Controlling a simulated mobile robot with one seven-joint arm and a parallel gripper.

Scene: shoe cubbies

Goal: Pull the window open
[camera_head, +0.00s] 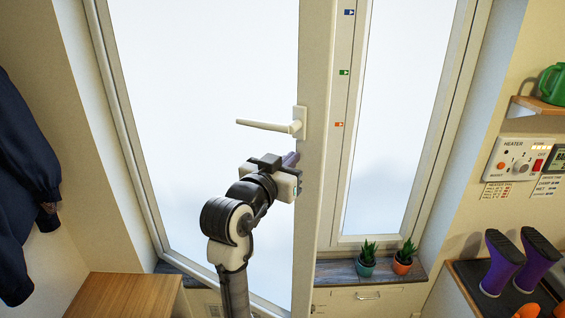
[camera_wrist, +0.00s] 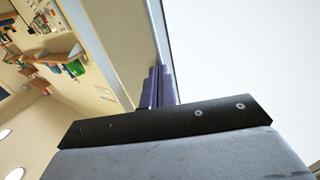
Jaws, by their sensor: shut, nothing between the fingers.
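The left window sash (camera_head: 311,70) has a pale frame around a bright pane. It stands ajar, swung inward, with its lower edge over the sill. Its white handle (camera_head: 266,125) lies horizontal, pointing left. My gripper (camera_head: 290,159) is just below the handle, by the sash's right stile, with its purple fingers shut and empty. In the wrist view the shut fingers (camera_wrist: 158,86) point along the stile (camera_wrist: 122,40), with the bright pane (camera_wrist: 240,60) to the right. I cannot tell whether they touch the stile. The handle is not visible in the wrist view.
A fixed right pane (camera_head: 400,110) is beside the sash. Two potted plants (camera_head: 366,266) (camera_head: 403,263) stand on the sill. A wooden surface (camera_head: 122,294) is at lower left, below a dark jacket (camera_head: 22,180). Purple boots (camera_head: 502,262) and a heater panel (camera_head: 522,158) are at right.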

